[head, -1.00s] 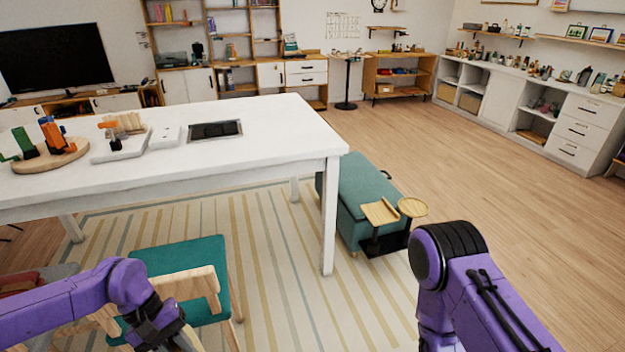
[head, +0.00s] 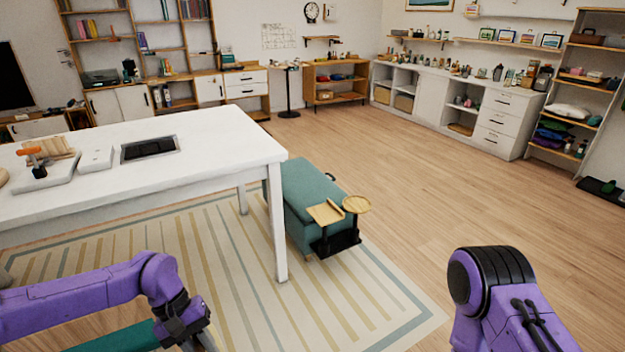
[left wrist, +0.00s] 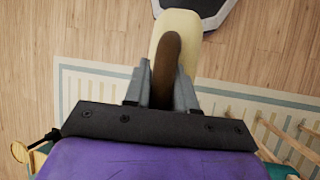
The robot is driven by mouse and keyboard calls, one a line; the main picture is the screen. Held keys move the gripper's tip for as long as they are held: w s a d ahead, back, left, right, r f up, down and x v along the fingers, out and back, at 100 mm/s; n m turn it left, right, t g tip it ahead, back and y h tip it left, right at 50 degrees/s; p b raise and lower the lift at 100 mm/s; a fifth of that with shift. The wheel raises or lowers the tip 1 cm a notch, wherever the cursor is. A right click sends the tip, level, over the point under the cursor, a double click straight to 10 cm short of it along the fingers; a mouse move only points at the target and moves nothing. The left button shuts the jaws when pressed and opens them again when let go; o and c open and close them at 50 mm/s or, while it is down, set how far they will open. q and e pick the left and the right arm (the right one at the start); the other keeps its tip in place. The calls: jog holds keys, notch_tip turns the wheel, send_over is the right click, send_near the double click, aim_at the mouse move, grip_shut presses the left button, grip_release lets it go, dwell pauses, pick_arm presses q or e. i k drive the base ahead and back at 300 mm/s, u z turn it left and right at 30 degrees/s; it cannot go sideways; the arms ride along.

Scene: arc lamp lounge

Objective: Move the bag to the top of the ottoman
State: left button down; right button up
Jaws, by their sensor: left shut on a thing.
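The teal ottoman (head: 302,188) stands on the floor beside the right end of the white table in the head view. Its visible top looks clear. My left gripper (left wrist: 162,80) is shut on the brown handle of a cream bag (left wrist: 186,28) in the left wrist view. The bag hangs beyond the fingers, and most of it is hidden. In the head view my left gripper (head: 198,338) is low at the bottom edge, well short of the ottoman, and the bag cannot be seen there. My right arm shows at the lower right, but its gripper is out of view.
Two small side tables with wooden tops (head: 326,212) and black bases stand close against the ottoman's near end. The white table (head: 215,145) is at its left. A teal chair seat (head: 120,339) is at the bottom. The wooden floor (head: 430,200) right of the ottoman is open.

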aim_at(318, 195)
jog(key=z, duration=0.3)
jog(key=i, duration=1.25)
jog(key=z, duration=0.35)
jog(key=i, duration=2.35)
jog(key=u, duration=0.3)
